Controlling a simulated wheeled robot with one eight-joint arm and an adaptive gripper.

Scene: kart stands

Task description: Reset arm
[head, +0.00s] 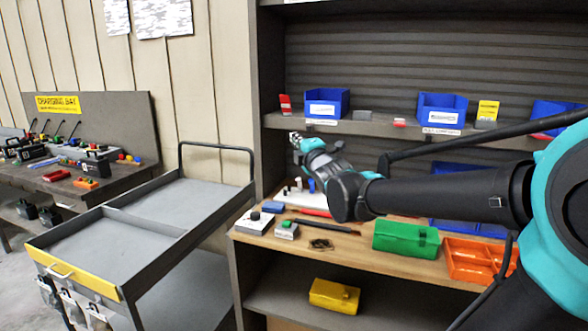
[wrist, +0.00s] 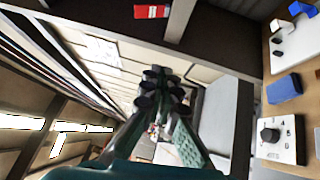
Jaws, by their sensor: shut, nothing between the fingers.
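My arm reaches in from the right in the head view, over the wooden workbench (head: 345,258). My gripper (head: 296,138) is at the far end of the arm, in front of the shelf edge and above the bench. In the wrist view my gripper (wrist: 163,82) shows with its fingers together and nothing between them. It touches no object that I can see.
Blue bins (head: 322,106) line the shelf above. A grey cart (head: 100,246) stands left; a yellow box (head: 334,296) sits below.

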